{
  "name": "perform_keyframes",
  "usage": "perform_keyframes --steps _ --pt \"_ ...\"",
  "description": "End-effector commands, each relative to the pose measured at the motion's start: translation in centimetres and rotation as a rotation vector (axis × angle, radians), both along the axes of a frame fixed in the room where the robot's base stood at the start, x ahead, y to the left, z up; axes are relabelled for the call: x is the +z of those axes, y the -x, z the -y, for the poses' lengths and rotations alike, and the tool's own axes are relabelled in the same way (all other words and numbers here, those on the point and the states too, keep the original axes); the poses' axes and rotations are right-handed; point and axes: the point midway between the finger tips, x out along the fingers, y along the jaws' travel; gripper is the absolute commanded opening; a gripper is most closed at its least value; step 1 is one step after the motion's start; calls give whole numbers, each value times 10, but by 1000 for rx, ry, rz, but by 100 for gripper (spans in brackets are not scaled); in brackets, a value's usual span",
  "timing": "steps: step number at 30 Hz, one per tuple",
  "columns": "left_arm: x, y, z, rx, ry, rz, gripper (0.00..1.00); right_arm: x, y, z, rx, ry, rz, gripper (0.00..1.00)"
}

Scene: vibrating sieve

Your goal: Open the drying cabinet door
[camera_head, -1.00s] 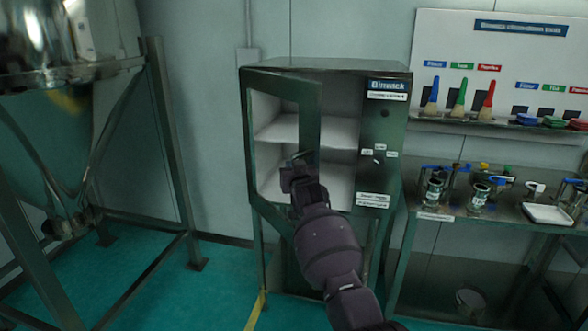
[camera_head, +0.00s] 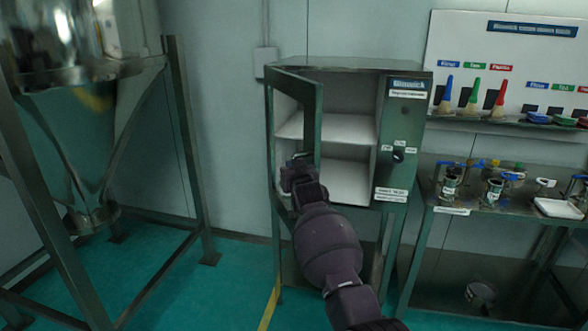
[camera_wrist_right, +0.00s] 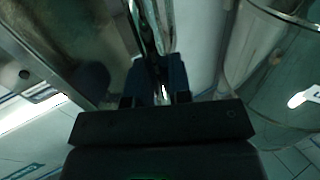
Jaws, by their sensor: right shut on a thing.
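The drying cabinet (camera_head: 350,66) stands against the wall in the middle of the head view. Its framed door (camera_head: 294,80) is swung well open toward me, hinged at the left, and the white shelves (camera_head: 345,130) show inside. My right gripper (camera_head: 298,163) is at the free side of the door, at handle height. In the wrist view its fingers (camera_wrist_right: 160,82) are shut on a narrow upright part, which looks like the door handle (camera_wrist_right: 160,30). The gripper hides most of the handle in the head view. My left gripper is not in view.
A steel hopper on a frame (camera_head: 185,150) stands at the left, with open floor (camera_head: 237,262) between it and the cabinet. At the right, a bench (camera_head: 470,211) holds jars and a tray (camera_head: 556,208). Brushes (camera_head: 473,97) stand on a wall rack above it.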

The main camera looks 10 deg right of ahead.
Motion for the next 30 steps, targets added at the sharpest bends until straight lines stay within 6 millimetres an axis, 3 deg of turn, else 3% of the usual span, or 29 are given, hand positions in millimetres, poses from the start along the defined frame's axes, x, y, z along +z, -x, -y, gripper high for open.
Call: perform_keyframes --steps 16,17,21,30 --pt "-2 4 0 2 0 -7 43 1 -1 0 0 2 2 0" --pt "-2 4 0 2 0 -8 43 1 -1 0 0 2 2 22" --pt "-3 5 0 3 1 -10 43 1 -1 0 0 1 1 43" --pt "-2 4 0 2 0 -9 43 0 0 0 0 0 0 43"
